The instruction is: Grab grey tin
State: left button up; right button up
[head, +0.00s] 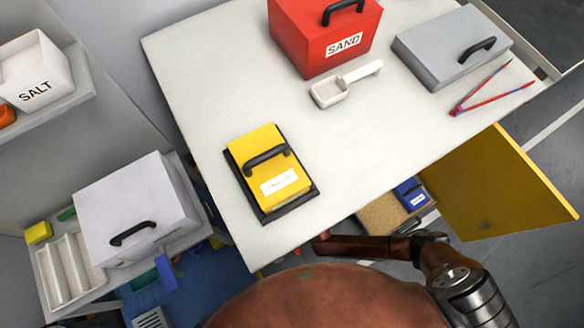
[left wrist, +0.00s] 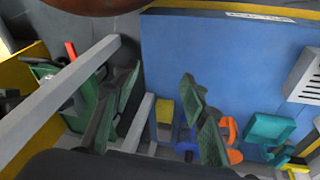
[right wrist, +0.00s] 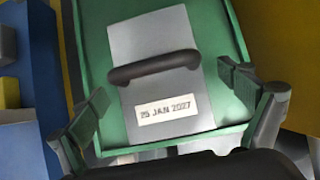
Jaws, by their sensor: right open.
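A grey tin (right wrist: 155,55) with a dark handle and a white label reading "25 JAN 2027" lies in a green tray (right wrist: 225,30) in the right wrist view. My right gripper (right wrist: 170,100) is open, its green-padded fingers on either side of the tin; I cannot tell how far above it they are. The head view does not show this tin in its tray. A grey lidded box (head: 440,55) with a black handle sits at the table's far right. My left gripper (left wrist: 160,115) is open and empty, away from the tin.
The white table (head: 210,70) bears a red SAND box (head: 310,45), a scoop (head: 330,92), red-blue tweezers (head: 480,98) and a yellow tin (head: 257,150) on a black tray. A yellow door (head: 500,190) hangs open at right. A blue panel (left wrist: 225,65) stands near my left gripper.

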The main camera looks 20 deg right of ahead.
jog(key=b+x, duration=0.1)
jog(key=x, duration=0.1)
jog(key=shift+a+f+b, duration=0.1)
jog(key=shift+f+b, duration=0.3)
jog(key=shift+f, duration=0.05)
jog(key=shift+w+f, duration=0.15)
jog(key=shift+w, duration=0.15)
pick_arm(q)
jog(key=w+d+f+t+h, duration=0.1)
jog(key=w+d+f+t, duration=0.1)
jog(key=w+d+f, duration=0.1)
jog(key=shift+w+f, duration=0.4)
jog(key=shift+f, duration=0.15)
pick_arm(e)
jog(key=c, duration=2.1)
jog(key=shift+c, duration=0.4)
